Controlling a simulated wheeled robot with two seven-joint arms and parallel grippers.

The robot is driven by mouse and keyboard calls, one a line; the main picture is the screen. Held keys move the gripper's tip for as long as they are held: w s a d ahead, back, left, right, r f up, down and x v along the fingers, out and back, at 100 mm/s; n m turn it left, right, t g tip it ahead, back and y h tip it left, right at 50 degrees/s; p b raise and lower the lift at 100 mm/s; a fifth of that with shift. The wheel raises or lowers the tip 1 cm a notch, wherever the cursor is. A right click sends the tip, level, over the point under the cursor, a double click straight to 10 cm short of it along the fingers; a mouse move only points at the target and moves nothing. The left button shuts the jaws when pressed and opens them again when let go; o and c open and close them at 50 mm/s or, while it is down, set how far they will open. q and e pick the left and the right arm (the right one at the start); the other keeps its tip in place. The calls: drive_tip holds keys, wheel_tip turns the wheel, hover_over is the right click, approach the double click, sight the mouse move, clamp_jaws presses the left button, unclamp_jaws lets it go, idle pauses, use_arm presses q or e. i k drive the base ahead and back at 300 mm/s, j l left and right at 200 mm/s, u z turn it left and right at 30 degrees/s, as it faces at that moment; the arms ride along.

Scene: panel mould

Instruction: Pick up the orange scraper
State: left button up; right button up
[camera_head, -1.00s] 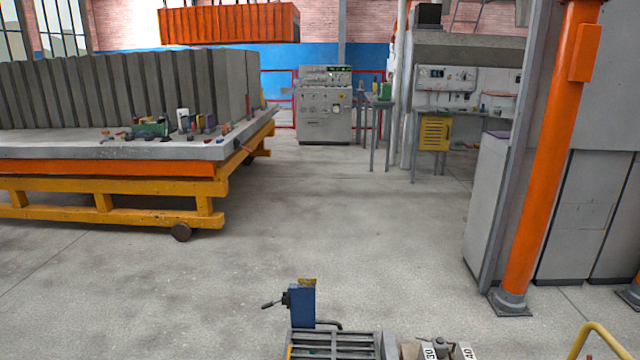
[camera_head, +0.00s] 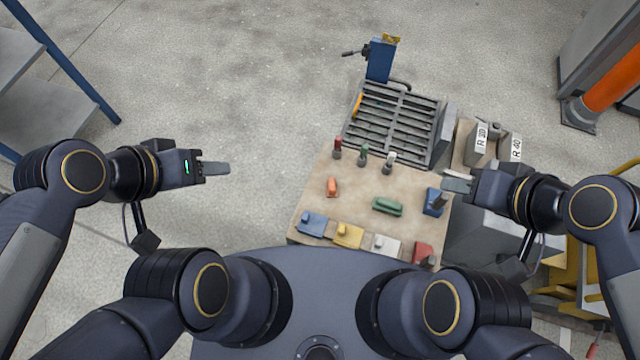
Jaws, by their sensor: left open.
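A small orange piece (camera_head: 332,187), which looks like the orange scraper, lies on the left part of a wooden worktop (camera_head: 318,217) in front of me. Its exact shape is too small to make out. My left gripper (camera_head: 218,170) is open and empty over the floor, well to the left of the worktop. My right gripper (camera_head: 456,182) is at the worktop's right edge, close to a blue block (camera_head: 433,202). I cannot tell whether its fingers are apart or whether it touches the block.
Blue, yellow, white and red pieces line the worktop's near edge. A green piece (camera_head: 387,207) lies mid-board, with several small upright items behind. A slatted grey rack (camera_head: 395,120) and blue post (camera_head: 380,62) stand beyond. A blue-framed shelf (camera_head: 60,60) is far left.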

sight(331, 187)
drive_tip(key=k+j+z, duration=0.1)
drive_tip(key=j, duration=0.25)
drive_tip(key=k+j+z, duration=0.1)
drive_tip(key=j, duration=0.25)
drive_tip(key=k+j, duration=0.2)
drive_tip(key=j, duration=0.15)
drive_tip(key=k+j+z, duration=0.15)
drive_tip(key=j, duration=0.2)
drive_tip(key=i+j+z, duration=0.15)
drive_tip(key=j, duration=0.15)
drive_tip(key=i+j+z, duration=0.1)
drive_tip(key=j, duration=0.2)
drive_tip(key=i+j+z, duration=0.15)
drive_tip(key=j, duration=0.2)
drive_tip(key=i+j+z, duration=0.1)
drive_tip(key=j, duration=0.25)
drive_tip(key=i+j+z, duration=0.1)
drive_tip(key=i, duration=0.3)
drive_tip(key=i+j+z, duration=0.1)
drive_tip(key=i+j, duration=0.25)
drive_tip(key=i, duration=0.05)
